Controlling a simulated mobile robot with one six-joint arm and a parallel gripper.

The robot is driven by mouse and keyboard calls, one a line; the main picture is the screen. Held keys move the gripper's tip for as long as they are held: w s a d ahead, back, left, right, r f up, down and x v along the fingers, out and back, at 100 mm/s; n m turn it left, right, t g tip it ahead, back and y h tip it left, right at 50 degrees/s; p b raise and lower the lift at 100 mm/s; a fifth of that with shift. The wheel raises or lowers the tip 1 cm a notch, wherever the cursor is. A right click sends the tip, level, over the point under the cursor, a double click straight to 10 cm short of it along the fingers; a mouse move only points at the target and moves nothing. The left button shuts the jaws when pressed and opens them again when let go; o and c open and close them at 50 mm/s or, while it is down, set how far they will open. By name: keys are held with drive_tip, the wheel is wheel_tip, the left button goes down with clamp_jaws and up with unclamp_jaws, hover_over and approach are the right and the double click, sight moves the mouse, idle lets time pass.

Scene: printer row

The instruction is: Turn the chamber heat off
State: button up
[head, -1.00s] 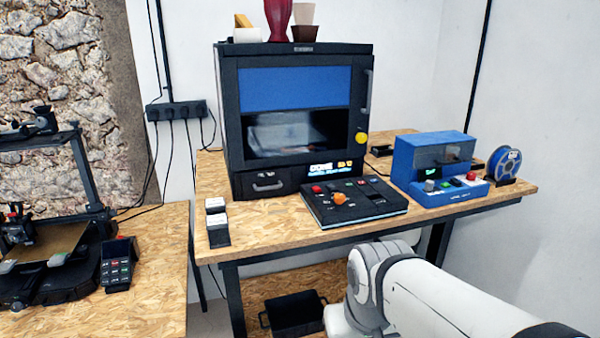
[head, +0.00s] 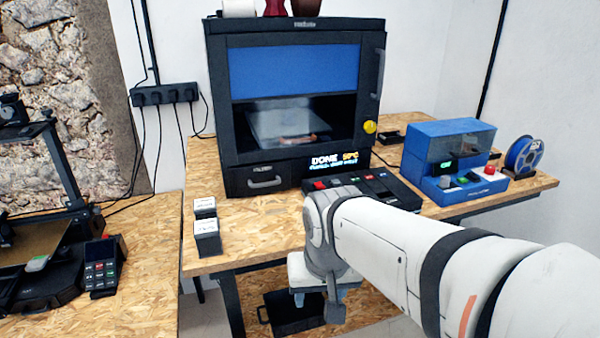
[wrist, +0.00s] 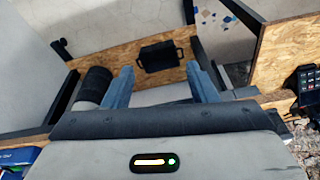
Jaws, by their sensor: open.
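The black enclosed printer (head: 223,110) stands on the right-hand bench, its lit display (head: 335,160) reading DONE and what looks like 50°C. In front of it lies the control panel (head: 404,194), with a red button (head: 320,185) and a row of small controls along its back. My arm covers the panel's front part, so the controls there are hidden, and no label is readable. My gripper (wrist: 160,68) is open and empty in the wrist view, its two blue-grey fingers apart, with the floor area below the bench beyond them.
A blue box unit (head: 440,143) with buttons and a filament spool (head: 523,156) stand right of the panel. Two small white-topped blocks (head: 206,226) sit at the bench's left. A black bin (wrist: 161,55) is below. An open-frame printer (head: 55,190) stands on the left bench.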

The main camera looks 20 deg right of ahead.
drive_tip(key=w+d+r+m+p, duration=0.2)
drive_tip(key=w+d+r+m, duration=0.1)
drive_tip(key=w+d+m, duration=0.2)
drive_tip(key=w+d+r+m+g+p, duration=0.1)
drive_tip(key=w+d+r+m, duration=0.3)
drive_tip(key=w+m, duration=0.4)
drive_tip(key=w+d+r+m+g+p, duration=0.1)
drive_tip(key=w+d+r+m, duration=0.3)
drive_tip(key=w, duration=0.7)
drive_tip(key=shift+w+d+r+m+p, duration=0.1)
drive_tip(key=shift+d+m+p, duration=0.4)
drive_tip(key=shift+m, duration=0.4)
drive_tip(key=shift+w+d+m+p, duration=0.1)
drive_tip(key=shift+d+m+p, duration=0.2)
drive_tip(key=shift+d+m, duration=0.45)
drive_tip(key=shift+w+m, duration=0.15)
drive_tip(key=shift+m, duration=0.2)
drive_tip(key=shift+f, duration=0.45)
wheel_tip(320, 180, down, 7)
drive_tip(key=shift+r+p, duration=0.1)
drive_tip(key=shift+p, duration=0.25)
drive_tip(key=shift+c, duration=0.3)
